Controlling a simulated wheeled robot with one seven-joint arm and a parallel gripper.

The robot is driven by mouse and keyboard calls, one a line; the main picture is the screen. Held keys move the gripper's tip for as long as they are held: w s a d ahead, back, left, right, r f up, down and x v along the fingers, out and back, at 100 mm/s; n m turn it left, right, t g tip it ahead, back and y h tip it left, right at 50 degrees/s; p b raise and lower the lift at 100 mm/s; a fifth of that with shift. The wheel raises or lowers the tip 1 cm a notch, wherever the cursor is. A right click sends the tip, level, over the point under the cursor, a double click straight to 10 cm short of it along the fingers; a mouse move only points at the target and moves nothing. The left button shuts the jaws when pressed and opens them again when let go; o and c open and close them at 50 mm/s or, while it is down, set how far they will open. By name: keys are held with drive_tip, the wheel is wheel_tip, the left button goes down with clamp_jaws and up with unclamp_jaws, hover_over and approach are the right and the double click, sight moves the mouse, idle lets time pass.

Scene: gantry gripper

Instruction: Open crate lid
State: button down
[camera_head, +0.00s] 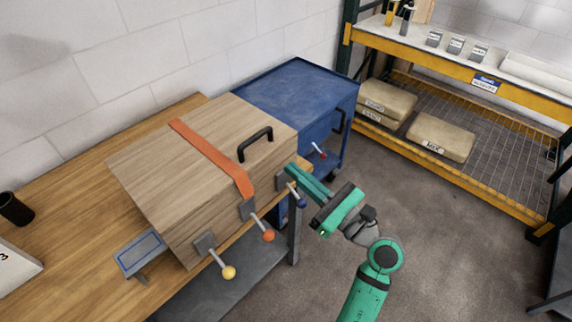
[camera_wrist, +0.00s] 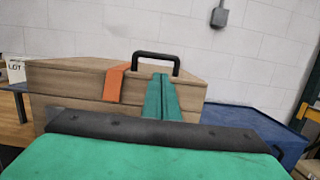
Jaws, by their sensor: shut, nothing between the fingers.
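The wooden crate (camera_head: 150,165) stands on the workbench with its lid (camera_head: 215,115) down. A black handle (camera_head: 255,144) rises from the lid, and an orange strap (camera_head: 210,157) runs over it. Levers with a yellow knob (camera_head: 229,272), an orange knob (camera_head: 268,235) and a blue knob (camera_head: 302,203) stick out along the front side. My gripper (camera_head: 291,169) is shut and empty, its fingers at the crate's right front corner, close to the blue-knob lever. In the wrist view the fingers (camera_wrist: 160,78) overlap the crate (camera_wrist: 75,83) below the handle (camera_wrist: 155,54); I cannot tell whether they touch it.
The wooden workbench (camera_head: 75,225) carries a black cup (camera_head: 14,208) at left and a small blue-topped plate (camera_head: 140,252) beside the crate. A blue cart (camera_head: 300,85) stands right behind the crate. A shelving rack (camera_head: 455,65) fills the back right. The floor (camera_head: 450,235) at right is clear.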

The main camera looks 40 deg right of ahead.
sight(270, 150)
drive_tip(key=x, duration=0.9)
drive_tip(key=shift+a, duration=0.1)
